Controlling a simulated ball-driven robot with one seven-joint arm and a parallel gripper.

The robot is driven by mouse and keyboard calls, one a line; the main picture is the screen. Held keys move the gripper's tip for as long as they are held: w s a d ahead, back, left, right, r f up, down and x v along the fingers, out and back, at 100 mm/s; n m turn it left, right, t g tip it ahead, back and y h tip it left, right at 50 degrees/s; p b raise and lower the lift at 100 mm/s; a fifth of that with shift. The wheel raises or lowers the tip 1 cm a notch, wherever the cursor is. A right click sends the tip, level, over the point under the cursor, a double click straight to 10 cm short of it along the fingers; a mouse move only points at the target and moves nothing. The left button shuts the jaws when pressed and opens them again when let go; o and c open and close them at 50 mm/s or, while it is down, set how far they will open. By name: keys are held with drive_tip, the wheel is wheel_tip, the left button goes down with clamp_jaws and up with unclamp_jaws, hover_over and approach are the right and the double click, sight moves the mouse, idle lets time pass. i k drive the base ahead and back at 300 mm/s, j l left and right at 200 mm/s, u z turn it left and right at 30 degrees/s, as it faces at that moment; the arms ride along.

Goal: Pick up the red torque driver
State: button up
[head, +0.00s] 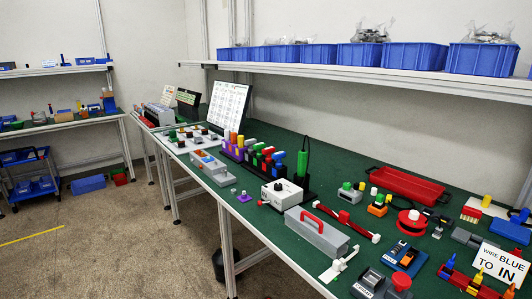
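Several coloured upright handles stand in a rack on the green bench top in the head view. One of them has a red top (268,151) and looks like the red torque driver, but it is small and partly hidden by its neighbours. A blue handle (280,169) and a green handle (302,163) stand to its right in the rack. A separate red bar with pale ends (346,222) lies flat on the bench, farther right; I cannot tell what it is. My gripper is not in view.
A grey toolbox with a red handle (316,236) and a white control box (284,194) stand in front of the rack. A red tray (408,187) lies at the back right. A shelf with blue bins (412,58) overhangs the bench. The floor (130,240) at left is mostly clear.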

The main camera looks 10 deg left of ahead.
sight(268, 151)
drive_tip(key=i+j, duration=0.2)
drive_tip(key=j, duration=0.15)
drive_tip(key=i+j+z, duration=0.1)
drive_tip(key=i+j, duration=0.35)
drive_tip(key=j, duration=0.25)
drive_tip(key=i+j, duration=0.2)
drive_tip(key=j, duration=0.15)
drive_tip(key=i+j+z, duration=0.1)
drive_tip(key=j, duration=0.25)
drive_tip(key=i+j, duration=0.3)
drive_tip(key=j+z, duration=0.05)
drive_tip(key=j, duration=0.05)
